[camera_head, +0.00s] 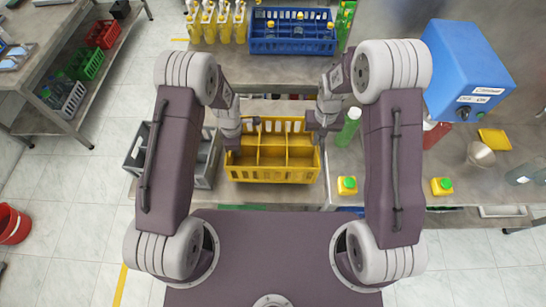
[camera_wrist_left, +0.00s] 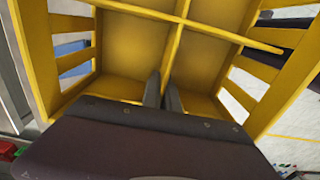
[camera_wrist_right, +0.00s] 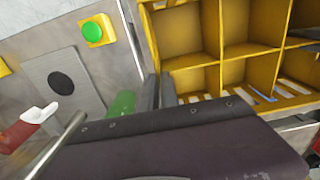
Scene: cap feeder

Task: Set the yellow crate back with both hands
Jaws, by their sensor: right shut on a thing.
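The yellow crate (camera_head: 272,175) is upright between my two arms in the head view and looks empty, split by dividers into several compartments. My left gripper (camera_head: 241,136) is at its left end. In the left wrist view, the crate's slatted walls and dividers (camera_wrist_left: 220,36) fill the frame, and the two fingers (camera_wrist_left: 163,92) are close together by a yellow divider. My right gripper (camera_head: 318,129) is at the crate's right end, shut on its side wall, which also shows in the right wrist view (camera_wrist_right: 185,35). I cannot tell whether the crate's base touches anything.
A grey crate (camera_head: 207,180) is just left, partly behind my left arm. Behind are a blue crate (camera_head: 292,46) and yellow bottles (camera_head: 208,25). A blue box (camera_head: 466,70) is far right.

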